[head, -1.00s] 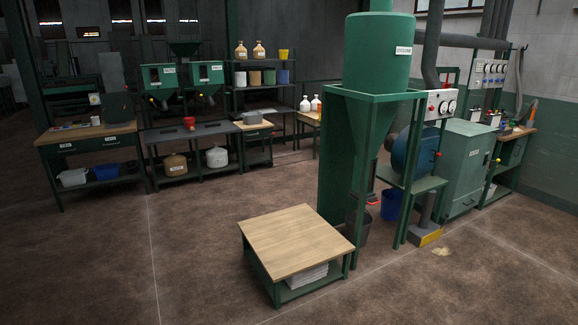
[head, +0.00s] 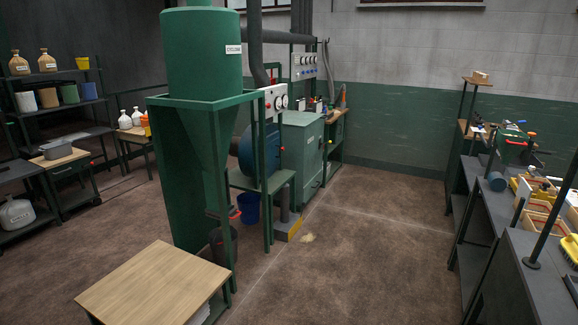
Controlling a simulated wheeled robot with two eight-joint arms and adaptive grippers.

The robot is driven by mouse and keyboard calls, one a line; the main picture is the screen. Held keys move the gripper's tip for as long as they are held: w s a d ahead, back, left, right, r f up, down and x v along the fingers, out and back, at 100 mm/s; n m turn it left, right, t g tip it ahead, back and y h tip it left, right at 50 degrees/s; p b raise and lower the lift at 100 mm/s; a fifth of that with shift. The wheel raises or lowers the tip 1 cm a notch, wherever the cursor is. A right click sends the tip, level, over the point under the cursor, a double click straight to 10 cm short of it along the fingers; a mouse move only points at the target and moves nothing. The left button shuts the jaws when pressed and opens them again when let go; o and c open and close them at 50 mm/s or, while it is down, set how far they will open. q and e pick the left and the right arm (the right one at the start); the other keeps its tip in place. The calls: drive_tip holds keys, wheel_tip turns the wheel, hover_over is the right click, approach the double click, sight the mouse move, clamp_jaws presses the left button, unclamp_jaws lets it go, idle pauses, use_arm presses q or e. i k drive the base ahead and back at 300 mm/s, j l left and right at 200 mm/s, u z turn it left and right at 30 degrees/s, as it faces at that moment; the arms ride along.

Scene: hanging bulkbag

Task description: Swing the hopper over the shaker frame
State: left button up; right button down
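Neither of my grippers is in view. A green box-like unit (head: 512,148) with red and blue knobs stands on the right-hand bench; it may be the hopper, but it is too small to tell. Wooden frames (head: 535,210) lie on the bench in front of it; I cannot tell whether one is the shaker frame. A tall green cyclone (head: 203,60) with a cone below stands in a green stand left of the middle.
A low wooden-topped table (head: 155,285) is at the front left. Grey benches (head: 530,270) run along the right edge. A green cabinet (head: 300,150) stands behind the cyclone.

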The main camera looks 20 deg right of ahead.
sight(511, 143)
drive_tip(key=i+l+z, duration=0.15)
drive_tip(key=z, duration=0.25)
drive_tip(key=i+z, duration=0.6)
drive_tip(key=z, duration=0.15)
drive_tip(key=i+l+u, duration=0.1)
drive_tip(key=i, duration=0.4)
drive_tip(key=i+l+u, duration=0.1)
drive_tip(key=i, duration=0.45)
drive_tip(key=i+l, duration=0.25)
drive_tip(key=l, duration=0.2)
drive_tip(key=i+l, duration=0.25)
drive_tip(key=l, duration=0.15)
drive_tip(key=i+l, duration=0.3)
drive_tip(key=l, duration=0.15)
drive_tip(key=i+l, duration=0.25)
drive_tip(key=l, duration=0.2)
